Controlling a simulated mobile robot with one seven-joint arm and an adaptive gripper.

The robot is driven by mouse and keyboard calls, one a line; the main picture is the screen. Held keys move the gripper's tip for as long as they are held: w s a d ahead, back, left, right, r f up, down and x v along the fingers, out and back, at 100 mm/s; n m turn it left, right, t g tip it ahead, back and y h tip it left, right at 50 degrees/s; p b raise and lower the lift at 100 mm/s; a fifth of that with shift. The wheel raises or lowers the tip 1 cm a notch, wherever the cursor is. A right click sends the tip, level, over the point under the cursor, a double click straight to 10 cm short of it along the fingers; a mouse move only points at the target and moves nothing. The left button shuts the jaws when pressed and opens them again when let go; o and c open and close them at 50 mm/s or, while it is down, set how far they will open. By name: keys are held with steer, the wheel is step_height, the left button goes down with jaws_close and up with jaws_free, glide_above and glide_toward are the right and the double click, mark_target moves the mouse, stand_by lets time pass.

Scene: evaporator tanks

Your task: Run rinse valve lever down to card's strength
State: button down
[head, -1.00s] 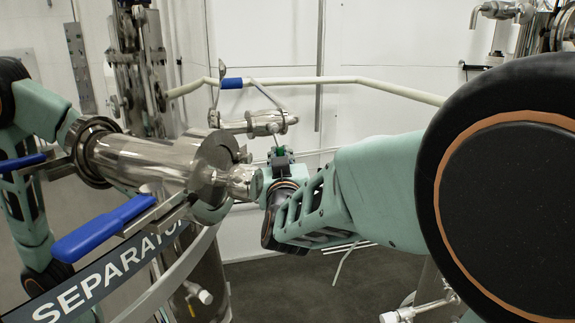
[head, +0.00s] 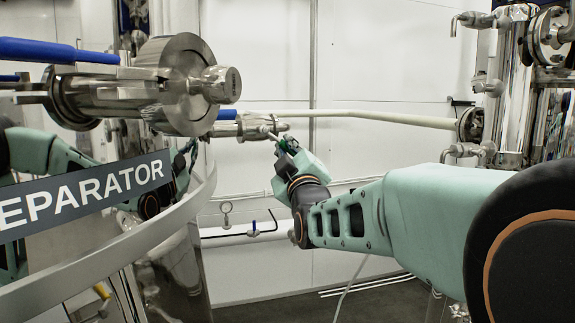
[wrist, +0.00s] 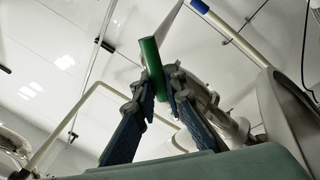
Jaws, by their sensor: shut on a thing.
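My gripper (wrist: 160,88) is shut on a green sleeve (wrist: 150,60) in the wrist view. A pale flat bar (wrist: 172,20) runs up behind the sleeve and looks like the rinse valve lever; where they join is unclear. In the head view my gripper (head: 284,145) is small, at the end of my arm, just below right of a steel valve body (head: 255,127). The green piece there is partly hidden by the gripper. I can make out no strength card.
A large steel separator fitting (head: 185,85) with blue handles and a "SEPARATOR" sign (head: 85,195) fill the left. A pale pipe (head: 375,117) crosses behind. More steel pipework (head: 512,85) stands at right.

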steer(key=shift+d+r+n+b, duration=0.2)
steer(key=shift+r+n+b, duration=0.1)
steer(key=shift+n+b, duration=0.25)
steer(key=shift+r, duration=0.1)
steer(key=c, duration=2)
jaws_free()
